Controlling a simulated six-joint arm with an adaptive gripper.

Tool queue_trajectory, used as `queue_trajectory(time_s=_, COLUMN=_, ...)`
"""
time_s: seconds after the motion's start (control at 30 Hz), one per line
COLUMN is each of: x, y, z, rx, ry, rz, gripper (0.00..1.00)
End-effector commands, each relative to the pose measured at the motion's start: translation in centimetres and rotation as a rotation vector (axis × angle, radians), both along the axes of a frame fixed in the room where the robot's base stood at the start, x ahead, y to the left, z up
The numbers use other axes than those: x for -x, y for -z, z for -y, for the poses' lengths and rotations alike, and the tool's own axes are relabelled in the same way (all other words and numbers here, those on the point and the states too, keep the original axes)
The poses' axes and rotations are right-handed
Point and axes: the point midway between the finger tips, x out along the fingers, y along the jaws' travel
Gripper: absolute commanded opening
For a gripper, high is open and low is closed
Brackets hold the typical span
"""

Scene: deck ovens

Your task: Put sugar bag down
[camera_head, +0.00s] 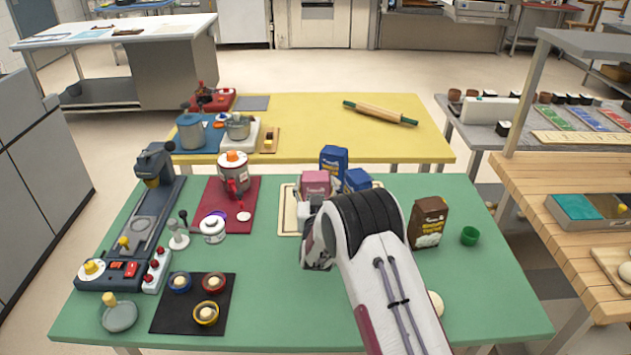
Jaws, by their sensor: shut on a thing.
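A pink bag (316,182), which I take as the sugar bag, is upright between the fingers of my gripper (318,190). Its label is too small to read, and its lower part is hidden by the gripper. My gripper is shut on it, over or at a cream tray (287,214) on the green table (270,290). I cannot tell whether the bag's base touches the tray. Two blue bags stand close by, one behind (334,159) and one to the right (356,180). My arm hides much of the tray.
A red mat (212,215) with a red-and-white appliance (234,172) lies to the left. A rolling pin (380,112) lies on the yellow table behind. The green table's front right is mostly clear.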

Motion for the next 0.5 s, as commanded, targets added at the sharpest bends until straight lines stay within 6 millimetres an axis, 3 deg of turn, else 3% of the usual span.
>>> queue_trajectory(time_s=0.37, x=-0.12, y=-0.30, z=-0.03, rx=-0.001, ry=0.000, rz=0.009, gripper=0.02)
queue_trajectory(time_s=0.4, x=-0.02, y=0.19, z=0.00, rx=0.000, ry=0.000, rz=0.000, gripper=0.60)
queue_trajectory(time_s=0.47, x=-0.02, y=0.16, z=0.00, rx=0.000, ry=0.000, rz=0.001, gripper=0.74)
queue_trajectory(time_s=0.5, x=-0.02, y=0.16, z=0.00, rx=0.000, ry=0.000, rz=0.001, gripper=0.74)
